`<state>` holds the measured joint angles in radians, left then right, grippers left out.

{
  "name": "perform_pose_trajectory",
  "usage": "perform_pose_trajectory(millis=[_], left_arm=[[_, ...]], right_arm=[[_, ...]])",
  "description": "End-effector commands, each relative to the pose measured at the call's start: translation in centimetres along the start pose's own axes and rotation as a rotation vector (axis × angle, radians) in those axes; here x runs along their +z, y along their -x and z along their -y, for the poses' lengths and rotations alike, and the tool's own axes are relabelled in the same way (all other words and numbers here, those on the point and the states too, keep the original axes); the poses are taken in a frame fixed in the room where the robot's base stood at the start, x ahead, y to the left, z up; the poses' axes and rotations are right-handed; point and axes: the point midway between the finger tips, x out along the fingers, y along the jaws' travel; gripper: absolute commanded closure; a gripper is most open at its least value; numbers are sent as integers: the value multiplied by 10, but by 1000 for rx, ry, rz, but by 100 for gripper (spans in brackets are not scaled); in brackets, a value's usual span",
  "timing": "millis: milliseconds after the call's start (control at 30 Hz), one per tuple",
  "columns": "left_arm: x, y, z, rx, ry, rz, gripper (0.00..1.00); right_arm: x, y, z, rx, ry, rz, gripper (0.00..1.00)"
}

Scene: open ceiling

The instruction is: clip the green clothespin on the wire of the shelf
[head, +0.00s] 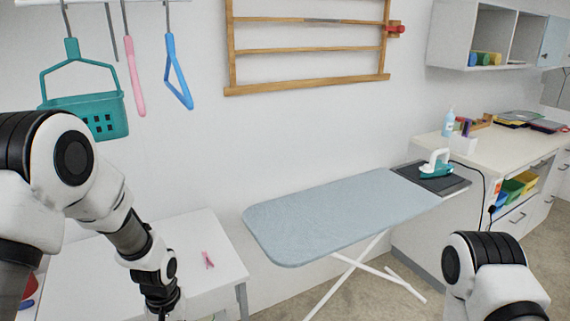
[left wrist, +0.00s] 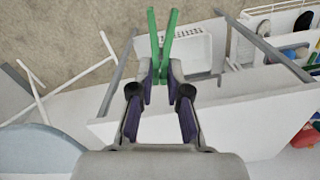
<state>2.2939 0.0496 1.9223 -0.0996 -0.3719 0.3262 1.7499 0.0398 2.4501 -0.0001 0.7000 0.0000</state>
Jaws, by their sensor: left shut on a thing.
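The green clothespin (left wrist: 153,38) shows in the left wrist view. My left gripper (left wrist: 161,78) is shut on its near end, and its two long arms point away from the fingers. In the head view my left gripper is at the bottom edge, mostly cut off and above the white table; the green clothespin does not show there. A wooden wall rack (head: 229,62) with several thin horizontal bars hangs at the top middle of the head view, well apart from the gripper. I cannot tell whether its bars are the wire. My right gripper is out of view.
A pink clothespin (head: 207,260) lies on the white table (head: 215,240). An ironing board (head: 330,210) with an iron (head: 434,168) stands to the right. A teal basket (head: 103,112) and pink and blue hangers (head: 178,75) hang at left. The wall between table and rack is clear.

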Motion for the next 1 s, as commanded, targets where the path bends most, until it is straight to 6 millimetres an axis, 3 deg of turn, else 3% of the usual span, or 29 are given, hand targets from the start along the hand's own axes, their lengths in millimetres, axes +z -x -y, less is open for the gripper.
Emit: perform_pose_trajectory(millis=[33,200,633,1000], left_arm=[[6,-3,-16,-7,-35,-1,99],[15,-9,-60,-4,-144,-2,99],[7,-4,-71,0,-322,-2,99],[-24,33,-128,-2,-754,-8,98]], right_arm=[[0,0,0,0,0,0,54],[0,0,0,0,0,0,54],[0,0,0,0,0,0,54],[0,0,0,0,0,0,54]])
